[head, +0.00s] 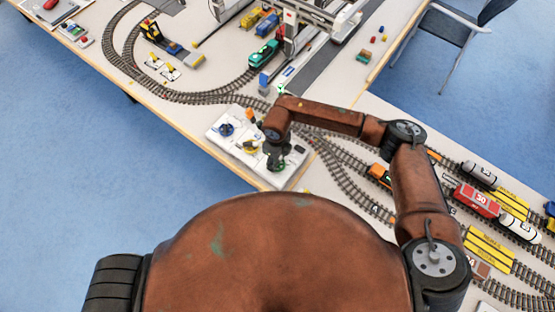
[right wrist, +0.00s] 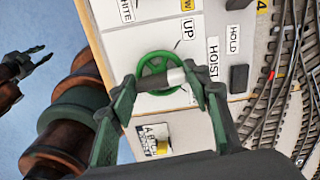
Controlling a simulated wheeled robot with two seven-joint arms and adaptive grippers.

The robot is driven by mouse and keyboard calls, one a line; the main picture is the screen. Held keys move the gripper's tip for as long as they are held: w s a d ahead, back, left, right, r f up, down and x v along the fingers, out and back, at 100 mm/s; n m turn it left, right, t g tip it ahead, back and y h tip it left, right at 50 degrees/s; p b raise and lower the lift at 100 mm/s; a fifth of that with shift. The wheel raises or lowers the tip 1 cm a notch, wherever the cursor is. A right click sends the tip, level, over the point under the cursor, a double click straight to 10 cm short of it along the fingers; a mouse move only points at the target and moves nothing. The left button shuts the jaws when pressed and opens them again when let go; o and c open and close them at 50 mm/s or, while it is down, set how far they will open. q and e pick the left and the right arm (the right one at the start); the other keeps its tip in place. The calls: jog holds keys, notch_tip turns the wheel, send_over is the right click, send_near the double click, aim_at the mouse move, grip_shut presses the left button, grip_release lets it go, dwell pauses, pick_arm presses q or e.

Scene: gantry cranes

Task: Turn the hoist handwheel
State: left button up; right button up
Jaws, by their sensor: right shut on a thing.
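The hoist handwheel (right wrist: 156,68) is a green spoked wheel on a white control panel, beside the labels "UP" and "HOIST" in the right wrist view. A pale cylindrical grip (right wrist: 176,77) stands out from the wheel. My right gripper (right wrist: 162,82) is over the wheel, with its green fingers shut on this grip from both sides. In the head view my right gripper (head: 275,161) is at the near right part of the panel (head: 222,146) and hides most of the wheel. My left gripper (right wrist: 28,66) shows at the left of the right wrist view, empty, its fingers apart, away from the panel.
A blue handwheel (head: 226,129) and a yellow one (head: 250,147) are on the same panel. A dark block (right wrist: 239,77) is on the panel beside "HOIST". Railway tracks (head: 346,180) with wagons run right of the panel. The blue floor (head: 90,175) is clear at left.

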jog(key=shift+s+m, duration=0.15)
jog(key=shift+m, duration=0.25)
jog(key=o, duration=1.2)
jog(key=shift+c, duration=0.2)
notch_tip(320, 180, up, 12)
